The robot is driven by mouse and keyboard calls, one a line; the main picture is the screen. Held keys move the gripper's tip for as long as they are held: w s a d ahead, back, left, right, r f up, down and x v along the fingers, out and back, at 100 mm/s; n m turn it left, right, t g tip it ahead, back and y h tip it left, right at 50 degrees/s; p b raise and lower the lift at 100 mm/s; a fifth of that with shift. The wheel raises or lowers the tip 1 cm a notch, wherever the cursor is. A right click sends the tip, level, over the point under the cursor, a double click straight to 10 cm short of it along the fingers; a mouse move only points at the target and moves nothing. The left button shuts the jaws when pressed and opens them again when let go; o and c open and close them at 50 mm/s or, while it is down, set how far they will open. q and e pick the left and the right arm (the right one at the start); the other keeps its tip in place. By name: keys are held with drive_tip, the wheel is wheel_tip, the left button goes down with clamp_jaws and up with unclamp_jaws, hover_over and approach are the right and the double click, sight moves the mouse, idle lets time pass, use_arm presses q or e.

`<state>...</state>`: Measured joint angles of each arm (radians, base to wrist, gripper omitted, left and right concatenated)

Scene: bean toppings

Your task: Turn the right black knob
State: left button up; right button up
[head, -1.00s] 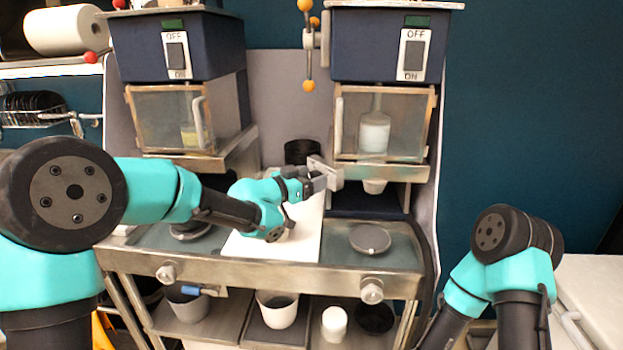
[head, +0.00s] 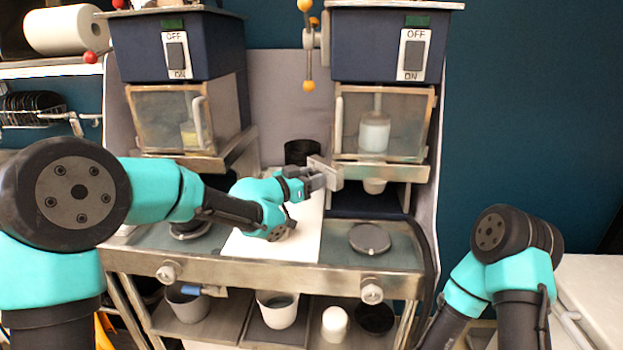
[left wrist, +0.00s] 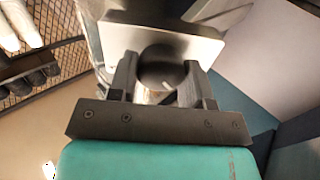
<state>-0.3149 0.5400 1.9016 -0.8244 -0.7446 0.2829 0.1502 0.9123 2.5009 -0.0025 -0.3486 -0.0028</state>
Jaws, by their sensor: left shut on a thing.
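My left gripper (head: 322,178) reaches in from the left to the lower left corner of the right dispenser (head: 384,125). Its fingers are at a grey metal plate (head: 326,171) there. In the left wrist view my left gripper (left wrist: 162,88) has its fingers on both sides of a dark round knob (left wrist: 161,62), which sits under a pale plate (left wrist: 175,38). It is shut on that knob. In the head view the gripper and plate hide the knob. My right arm is at the lower right, and its gripper is out of the picture.
A black cylinder (head: 302,152) stands just behind my left gripper. A white board (head: 305,243) and a dark round disc (head: 370,239) lie on the counter below. Metal knobs (head: 372,293) line the front edge. Cups (head: 278,310) stand on the lower shelf.

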use_arm(q)
drive_tip(key=shift+m, duration=0.5)
drive_tip(key=m, duration=0.3)
drive_tip(key=shift+s+d+m, duration=0.1)
drive_tip(key=shift+m, duration=0.3)
drive_tip(key=m, duration=0.9)
drive_tip(key=shift+f, duration=0.15)
drive_tip(key=m, duration=0.4)
drive_tip(key=o, duration=0.9)
drive_tip(key=shift+s, duration=0.15)
